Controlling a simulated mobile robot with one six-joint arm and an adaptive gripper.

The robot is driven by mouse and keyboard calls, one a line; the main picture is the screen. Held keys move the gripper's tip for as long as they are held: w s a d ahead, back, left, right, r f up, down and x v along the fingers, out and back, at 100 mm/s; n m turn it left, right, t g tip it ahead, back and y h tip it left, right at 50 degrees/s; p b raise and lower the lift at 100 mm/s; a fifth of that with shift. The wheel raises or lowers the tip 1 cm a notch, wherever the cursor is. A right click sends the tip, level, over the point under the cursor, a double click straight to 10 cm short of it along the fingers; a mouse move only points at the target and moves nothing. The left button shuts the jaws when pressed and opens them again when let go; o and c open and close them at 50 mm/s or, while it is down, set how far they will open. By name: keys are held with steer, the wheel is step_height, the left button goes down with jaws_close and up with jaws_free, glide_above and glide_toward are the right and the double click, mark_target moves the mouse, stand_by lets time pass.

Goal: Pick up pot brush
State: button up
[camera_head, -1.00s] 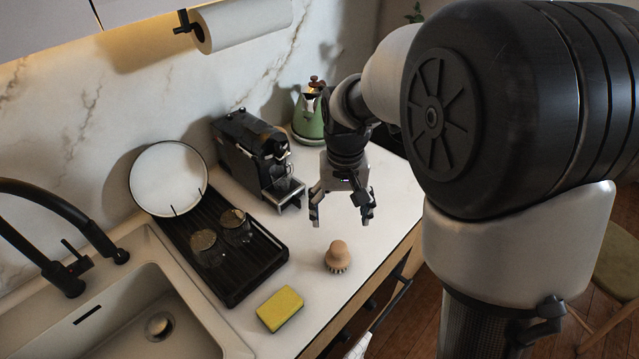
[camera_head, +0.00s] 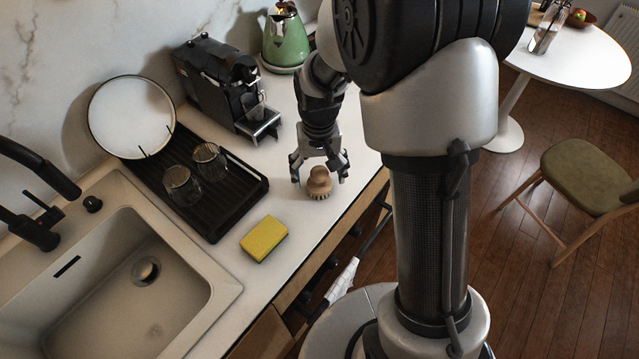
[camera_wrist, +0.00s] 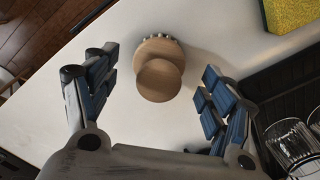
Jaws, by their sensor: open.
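The pot brush (camera_head: 319,183) has a round wooden knob and body with short bristles below. It stands upright on the white counter near the front edge. My gripper (camera_head: 320,178) is open just behind and above it, with a fingertip showing on either side of the knob. In the wrist view the brush (camera_wrist: 159,72) lies ahead between the two open fingers of my gripper (camera_wrist: 160,92), with clear gaps on both sides. It does not appear to be touched.
A yellow-green sponge (camera_head: 264,238) lies in front-left of the brush. A black drying rack (camera_head: 232,200) with glasses is to the left, beside the sink (camera_head: 180,258). A coffee machine (camera_head: 215,85) and green kettle (camera_head: 286,42) stand behind. The counter around the brush is clear.

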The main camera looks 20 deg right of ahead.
mark_target(319, 183)
step_height(319, 183, down, 4)
steer(key=shift+f+b, duration=0.1)
steer(key=shift+b, duration=0.55)
steer(key=shift+c, duration=0.3)
steer(key=c, duration=1.2)
step_height(319, 183, up, 20)
steer(key=p, duration=0.6)
